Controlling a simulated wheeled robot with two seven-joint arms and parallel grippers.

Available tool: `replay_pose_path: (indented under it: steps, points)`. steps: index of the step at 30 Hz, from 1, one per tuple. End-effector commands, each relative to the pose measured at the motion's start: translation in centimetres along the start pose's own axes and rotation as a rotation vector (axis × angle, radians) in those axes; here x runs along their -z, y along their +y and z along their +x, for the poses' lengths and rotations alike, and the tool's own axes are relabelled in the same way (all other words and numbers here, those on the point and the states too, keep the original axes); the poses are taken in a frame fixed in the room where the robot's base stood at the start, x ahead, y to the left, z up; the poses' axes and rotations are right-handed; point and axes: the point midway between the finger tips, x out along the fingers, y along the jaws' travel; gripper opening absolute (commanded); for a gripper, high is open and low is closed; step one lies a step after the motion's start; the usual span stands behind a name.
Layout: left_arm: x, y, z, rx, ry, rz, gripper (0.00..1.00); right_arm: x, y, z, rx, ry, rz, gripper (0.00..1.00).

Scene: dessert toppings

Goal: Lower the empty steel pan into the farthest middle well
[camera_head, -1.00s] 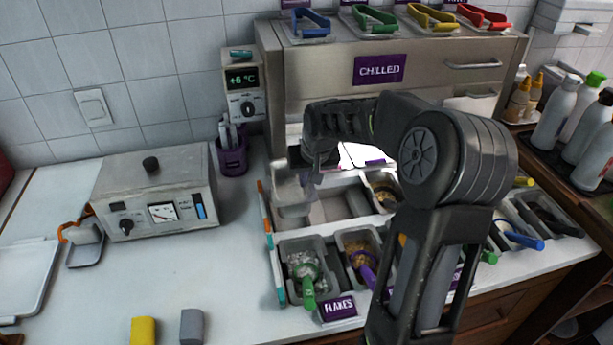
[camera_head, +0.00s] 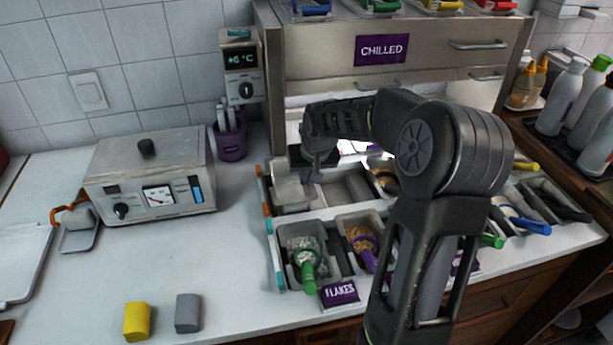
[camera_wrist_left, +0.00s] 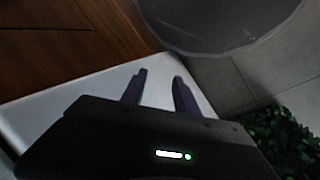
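The empty steel pan (camera_head: 291,194) is at the left end of the far row of the topping rack (camera_head: 272,240). My right gripper (camera_head: 317,172) is at the pan's right rim and appears shut on it; its fingertips are small and partly hidden. I cannot tell whether the pan hangs just above the rack or rests in it. An empty grey well (camera_head: 347,188) shows right of the pan, in the middle of the far row. My left gripper (camera_wrist_left: 160,88) is open and empty in the left wrist view; it is outside the head view.
A filled pan (camera_head: 383,179) sits right of the empty well, partly behind my right arm. Near-row pans hold white flakes (camera_head: 304,241) and brown topping (camera_head: 360,236) with scoops. The chilled cabinet (camera_head: 430,58) stands close behind. The counter to the left is mostly clear.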

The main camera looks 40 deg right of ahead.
Motion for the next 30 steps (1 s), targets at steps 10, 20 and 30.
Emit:
replay_pose_path:
  steps: [10,20,30]
  points:
    - [0.00,-0.07,0.18,0.000,0.000,0.000,0.36,0.04,0.01,-0.04,0.000,0.001,0.001,0.00]
    - [0.00,-0.06,0.15,0.000,0.000,0.000,0.36,0.05,0.00,-0.08,0.000,0.001,0.000,0.00]
    - [-0.01,-0.26,0.67,0.000,0.000,0.000,0.36,-0.22,0.03,0.55,0.000,0.001,0.000,0.00]
